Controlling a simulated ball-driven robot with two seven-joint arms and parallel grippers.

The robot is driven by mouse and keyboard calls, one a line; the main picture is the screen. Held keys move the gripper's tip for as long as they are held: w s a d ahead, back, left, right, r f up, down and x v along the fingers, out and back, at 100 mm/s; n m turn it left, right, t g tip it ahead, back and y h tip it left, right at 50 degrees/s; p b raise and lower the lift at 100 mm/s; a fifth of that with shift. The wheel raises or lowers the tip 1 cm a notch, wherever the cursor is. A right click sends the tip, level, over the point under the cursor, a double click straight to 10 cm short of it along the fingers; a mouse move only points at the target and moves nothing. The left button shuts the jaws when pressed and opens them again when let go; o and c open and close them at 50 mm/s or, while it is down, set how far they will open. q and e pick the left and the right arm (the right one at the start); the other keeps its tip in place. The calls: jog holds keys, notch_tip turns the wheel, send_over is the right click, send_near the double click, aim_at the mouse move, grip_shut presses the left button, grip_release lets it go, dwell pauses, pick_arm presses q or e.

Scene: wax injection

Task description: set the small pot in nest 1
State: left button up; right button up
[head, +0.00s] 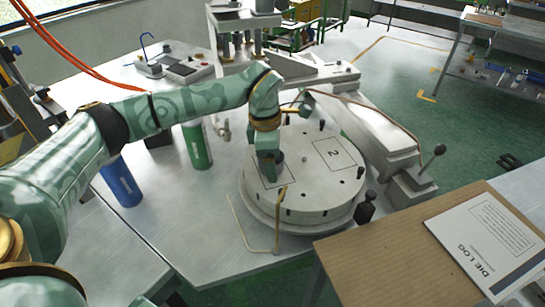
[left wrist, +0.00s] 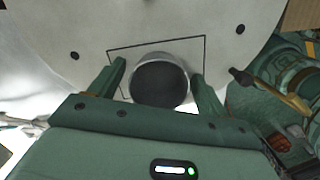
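The small pot (left wrist: 158,82) is a dark round cup with a pale rim, standing within a black outlined rectangle on the pale round turntable (head: 310,205). In the head view only a dark part of the pot (head: 280,157) shows beside my gripper. My left gripper (left wrist: 160,80) has one finger on each side of the pot. Narrow gaps seem to show between fingers and pot, so it looks open around it. In the head view the left gripper (head: 270,172) points down over the turntable's left part. The outline's number is hidden; the other outline is marked 2 (head: 334,153). My right gripper is not in view.
A green bottle (head: 197,146) and a blue bottle (head: 122,183) stand left of the turntable. A bent brass rod (head: 277,225) rises at its front. A grey machine arm (head: 375,135) lies behind it to the right. A DIE LOG sheet (head: 485,240) lies on the brown board.

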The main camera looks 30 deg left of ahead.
pick_arm(q)
notch_tip(320, 180, up, 12)
jog(key=a+p, duration=0.1)
jog(key=p, duration=0.1)
jog(key=shift+s+a, duration=0.15)
jog(key=shift+s, duration=0.15)
dwell(0.6)
